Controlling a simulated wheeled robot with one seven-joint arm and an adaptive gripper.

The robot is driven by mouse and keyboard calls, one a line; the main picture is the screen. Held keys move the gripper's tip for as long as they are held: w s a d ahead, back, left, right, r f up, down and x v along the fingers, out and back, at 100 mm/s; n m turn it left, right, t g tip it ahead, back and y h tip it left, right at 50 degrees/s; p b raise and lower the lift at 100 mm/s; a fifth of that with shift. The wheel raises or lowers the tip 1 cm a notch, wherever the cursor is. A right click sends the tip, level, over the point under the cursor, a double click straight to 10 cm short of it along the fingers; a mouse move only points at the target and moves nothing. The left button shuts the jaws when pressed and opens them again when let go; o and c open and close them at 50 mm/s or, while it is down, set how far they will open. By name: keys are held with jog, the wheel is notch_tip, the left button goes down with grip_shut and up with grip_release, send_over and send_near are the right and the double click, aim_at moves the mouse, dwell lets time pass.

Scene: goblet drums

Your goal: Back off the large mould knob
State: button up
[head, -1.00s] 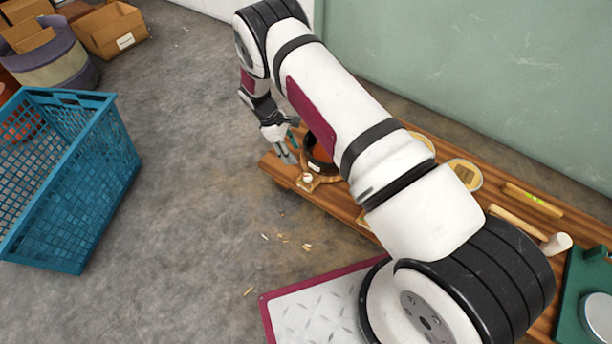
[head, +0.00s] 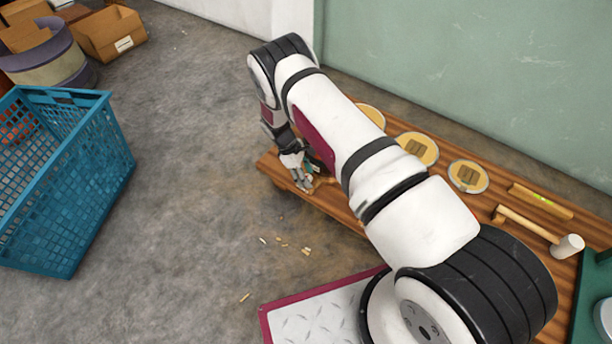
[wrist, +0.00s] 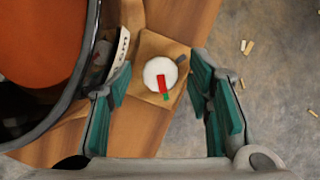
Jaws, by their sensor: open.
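The knob (wrist: 158,73) is a white round cap with a red bar across it, seen from above in the wrist view. It sits on a square wooden block (wrist: 150,45) beside the large mould (wrist: 75,118), a dark ring with orange inside. A small green mark and a grey mark lie by the knob on the block. My gripper (wrist: 166,84) is open, with a green-padded finger on either side of the knob and visible gaps between. In the head view my gripper (head: 303,184) is at the bench's left end and hides the knob.
The wooden bench (head: 285,176) carries round yellow discs (head: 418,149), a level (head: 541,201) and a mallet (head: 567,246). A blue crate (head: 65,180) stands on the floor at left. Wood chips (head: 282,243) lie on the otherwise clear floor nearby.

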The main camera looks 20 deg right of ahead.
grip_shut()
dwell(0.3)
jog(key=n+p, duration=0.1)
jog(key=n, duration=0.1)
jog(key=n+t+p, duration=0.1)
jog(key=n, duration=0.1)
jog(key=shift+s+n+t+h, duration=0.2)
jog(key=shift+n+t+h, duration=0.1)
jog(key=shift+n+h, duration=0.1)
jog(key=n+t+p, duration=0.1)
jog(key=n+t, duration=0.1)
jog(key=n, duration=0.3)
jog(key=shift+s+p, duration=0.15)
jog(key=shift+p, duration=0.2)
jog(key=n+t, duration=0.1)
jog(key=n, duration=0.2)
jog(key=n+t+y+p, duration=0.1)
jog(key=n, duration=0.2)
jog(key=shift+s+d+n+y, duration=0.1)
jog(key=shift+n+y, duration=0.2)
jog(key=n+t+y+p, duration=0.1)
jog(key=n+p, duration=0.1)
jog(key=n, duration=0.2)
jog(key=shift+n+y, duration=0.3)
